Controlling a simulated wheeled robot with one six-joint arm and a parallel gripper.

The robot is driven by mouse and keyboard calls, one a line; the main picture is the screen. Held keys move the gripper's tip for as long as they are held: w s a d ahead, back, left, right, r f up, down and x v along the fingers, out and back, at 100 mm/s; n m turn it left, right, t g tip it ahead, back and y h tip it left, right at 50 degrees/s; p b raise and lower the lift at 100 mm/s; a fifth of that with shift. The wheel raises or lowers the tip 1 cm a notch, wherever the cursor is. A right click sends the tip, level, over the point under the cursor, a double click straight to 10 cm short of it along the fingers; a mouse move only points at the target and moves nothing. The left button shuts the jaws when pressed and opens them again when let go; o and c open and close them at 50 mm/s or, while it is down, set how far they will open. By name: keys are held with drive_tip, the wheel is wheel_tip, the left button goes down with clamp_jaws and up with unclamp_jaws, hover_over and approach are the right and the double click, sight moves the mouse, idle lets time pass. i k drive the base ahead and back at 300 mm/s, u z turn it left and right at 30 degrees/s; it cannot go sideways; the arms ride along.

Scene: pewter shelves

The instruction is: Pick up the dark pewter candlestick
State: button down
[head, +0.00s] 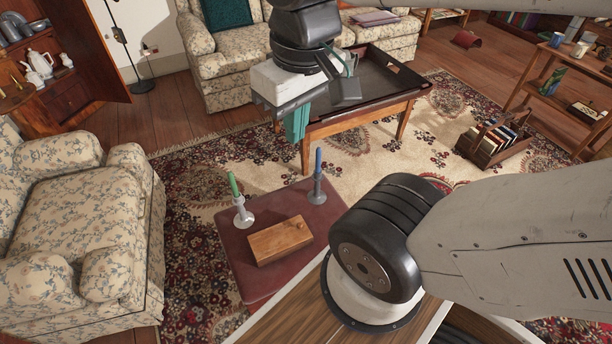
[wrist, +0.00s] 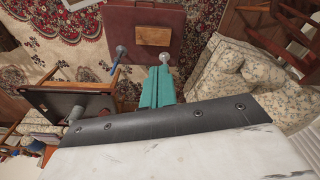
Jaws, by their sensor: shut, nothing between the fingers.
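The dark pewter candlestick (head: 317,194) holds a blue candle and stands upright at the far right corner of a small red table (head: 245,291). In the wrist view the dark candlestick (wrist: 121,50) is left of my fingers. A paler candlestick (head: 243,218) with a green candle stands on the table's left side; in the wrist view it (wrist: 166,57) is just beyond the fingertips. My gripper (head: 297,128) has teal fingers, shut and empty, pointing down. It appears above and behind the table in the head view. In the wrist view its fingers (wrist: 157,75) are together.
A wooden box (head: 280,240) lies on the red table near both candlesticks. A dark tray-topped coffee table (head: 340,120) stands behind. A floral armchair (head: 80,225) is at left, a floral sofa (head: 232,75) at back. A book carrier (head: 485,150) sits on the rug at right.

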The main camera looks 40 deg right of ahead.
sight(316, 196)
drive_tip(key=u, duration=1.65)
drive_tip(key=k, duration=0.5)
drive_tip(key=z, duration=1.7)
